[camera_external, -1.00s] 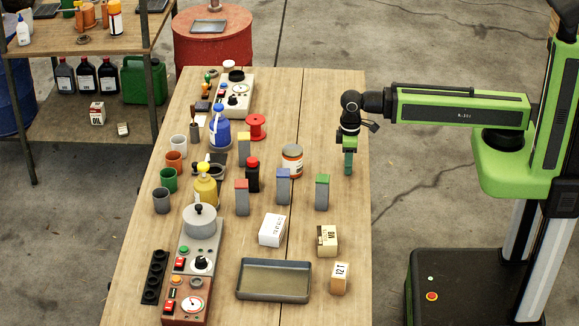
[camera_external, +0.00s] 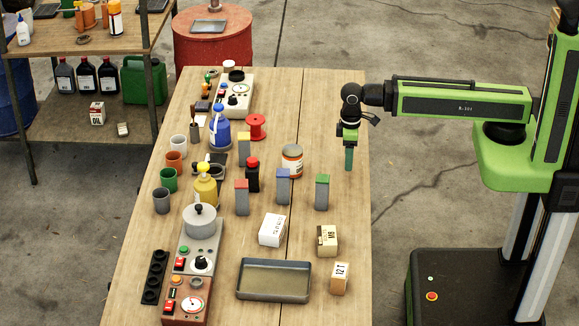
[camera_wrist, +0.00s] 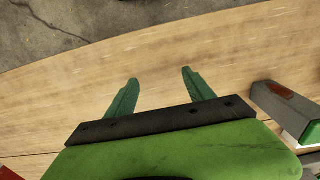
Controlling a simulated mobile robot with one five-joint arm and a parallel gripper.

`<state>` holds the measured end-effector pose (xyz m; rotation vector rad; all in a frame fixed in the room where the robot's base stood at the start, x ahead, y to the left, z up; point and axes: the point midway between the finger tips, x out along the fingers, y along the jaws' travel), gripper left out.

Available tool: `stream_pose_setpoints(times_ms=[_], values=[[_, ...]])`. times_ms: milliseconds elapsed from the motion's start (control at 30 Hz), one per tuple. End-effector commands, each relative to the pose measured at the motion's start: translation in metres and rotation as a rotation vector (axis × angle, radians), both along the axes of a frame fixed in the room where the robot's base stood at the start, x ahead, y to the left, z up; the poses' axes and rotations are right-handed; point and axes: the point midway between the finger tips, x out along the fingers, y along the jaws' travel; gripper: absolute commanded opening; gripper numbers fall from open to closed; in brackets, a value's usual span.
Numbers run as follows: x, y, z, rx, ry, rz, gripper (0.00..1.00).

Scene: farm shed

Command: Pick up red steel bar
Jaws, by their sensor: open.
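The red steel bar (camera_external: 241,199) is a grey upright block with a red top, standing near the middle of the bench. Similar bars stand near it: blue-topped (camera_external: 283,188), green-topped (camera_external: 322,193) and yellow-topped (camera_external: 244,151). My gripper (camera_external: 349,162) points down over the bench's right edge, well to the right of and farther back than the red bar. In the wrist view its two green fingers (camera_wrist: 160,86) are apart, with only bare wood between them.
A can (camera_external: 292,162) and a dark red-capped bottle (camera_external: 252,175) stand between my gripper and the red bar. A yellow bottle (camera_external: 205,187) is left of the bar. Small boxes (camera_external: 272,230) and a tray (camera_external: 244,292) lie in front.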

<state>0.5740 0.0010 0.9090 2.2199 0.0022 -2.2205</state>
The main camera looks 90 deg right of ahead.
Motion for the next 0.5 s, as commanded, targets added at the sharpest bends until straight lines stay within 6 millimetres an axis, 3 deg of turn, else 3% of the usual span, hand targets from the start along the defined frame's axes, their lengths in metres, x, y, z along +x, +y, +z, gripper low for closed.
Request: stream_pose_setpoints(times_ms=[33,300,400,500], values=[[0.0,0.0,0.034,0.0,0.0,0.001,0.62],[0.002,0.0,0.112,0.001,0.0,0.044,0.62],[0.019,0.003,0.134,0.009,-0.003,0.184,0.62],[0.052,0.011,0.128,0.024,-0.009,0.408,0.62]])
